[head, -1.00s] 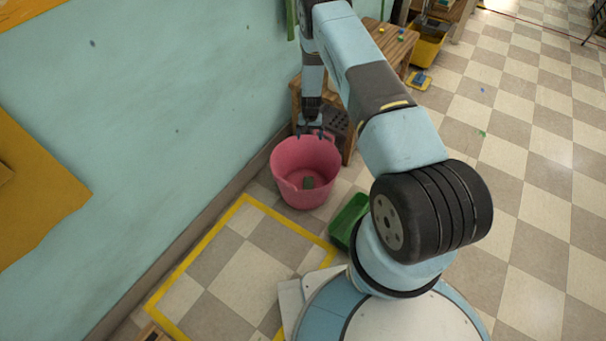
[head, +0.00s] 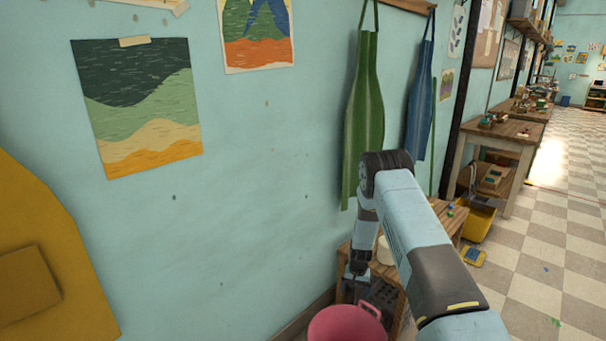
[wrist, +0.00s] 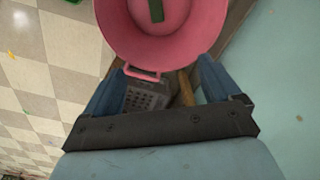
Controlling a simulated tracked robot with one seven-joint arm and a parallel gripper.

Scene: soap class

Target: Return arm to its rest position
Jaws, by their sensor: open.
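My gripper (wrist: 158,90) is open in the wrist view, its two blue fingers apart with nothing between them. It points down toward the near rim of a pink bucket (wrist: 195,42). In the head view, the bucket (head: 343,325) shows at the bottom edge, partly cut off. My arm reaches from the lower right toward the wall, and my gripper hangs low above and behind the bucket; its fingertips are small there. A dark green block (wrist: 156,10) lies inside the bucket in the wrist view.
A green apron (head: 364,115) and a blue apron (head: 420,100) hang above. A yellow bin (head: 478,222) is farther right.

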